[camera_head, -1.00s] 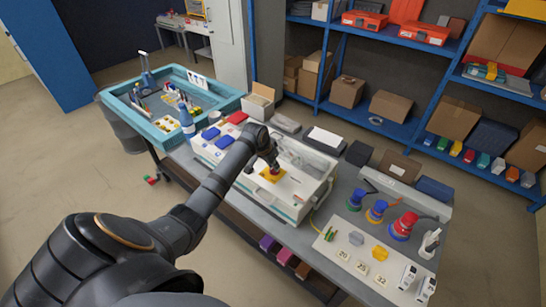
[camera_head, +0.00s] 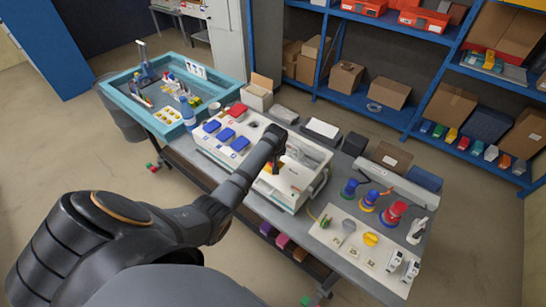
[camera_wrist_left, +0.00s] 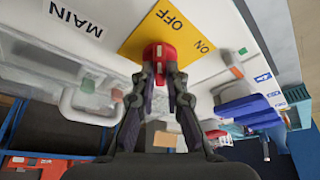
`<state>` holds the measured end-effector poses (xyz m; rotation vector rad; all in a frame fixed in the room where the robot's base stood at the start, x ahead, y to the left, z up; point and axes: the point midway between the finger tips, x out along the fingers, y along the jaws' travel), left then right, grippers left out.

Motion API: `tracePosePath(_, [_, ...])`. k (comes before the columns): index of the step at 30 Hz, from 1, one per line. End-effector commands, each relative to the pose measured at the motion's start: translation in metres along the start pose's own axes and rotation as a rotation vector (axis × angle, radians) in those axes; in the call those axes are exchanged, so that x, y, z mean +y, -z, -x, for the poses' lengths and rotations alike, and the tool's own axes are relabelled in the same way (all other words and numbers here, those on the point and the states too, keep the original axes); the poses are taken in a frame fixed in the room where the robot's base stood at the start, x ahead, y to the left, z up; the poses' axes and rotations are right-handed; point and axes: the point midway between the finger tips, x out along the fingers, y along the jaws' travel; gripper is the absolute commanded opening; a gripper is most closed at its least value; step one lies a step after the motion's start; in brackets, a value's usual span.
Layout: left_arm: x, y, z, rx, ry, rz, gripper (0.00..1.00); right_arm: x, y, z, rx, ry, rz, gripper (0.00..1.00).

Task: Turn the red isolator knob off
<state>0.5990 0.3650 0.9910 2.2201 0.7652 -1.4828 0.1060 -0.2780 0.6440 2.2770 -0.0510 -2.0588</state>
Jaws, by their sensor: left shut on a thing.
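The red isolator knob (camera_wrist_left: 160,52) sits on a yellow plate (camera_wrist_left: 150,30) marked OFF and ON on the front of a white box. My left gripper (camera_wrist_left: 160,72) is shut on the knob, with one dark finger on each side of it. Which mark the knob points to cannot be told. In the head view the left gripper (camera_head: 275,162) is over the white box (camera_head: 287,190), and the knob is mostly hidden by it. A label reading MAIN (camera_wrist_left: 76,18) is beside the plate. My right gripper is not in view.
Blue switches (camera_head: 225,135) and a red one (camera_head: 238,110) lie on the panel left of the arm. A teal tray (camera_head: 150,118) is at the far left, and shelves stand behind.

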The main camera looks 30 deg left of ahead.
Motion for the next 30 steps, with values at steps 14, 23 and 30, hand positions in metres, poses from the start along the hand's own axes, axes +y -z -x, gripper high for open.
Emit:
tracePosePath(14, [0.0008,0.0008,0.0004,0.002,0.022,0.056,0.0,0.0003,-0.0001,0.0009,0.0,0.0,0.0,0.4])
tracePosePath(23, [0.0007,0.0008,0.0004,0.001,0.022,0.055,0.23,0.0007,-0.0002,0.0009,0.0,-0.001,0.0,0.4])
tracePosePath(30, [0.0005,0.0004,0.0002,0.001,0.022,0.054,0.35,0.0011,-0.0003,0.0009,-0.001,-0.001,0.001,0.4])
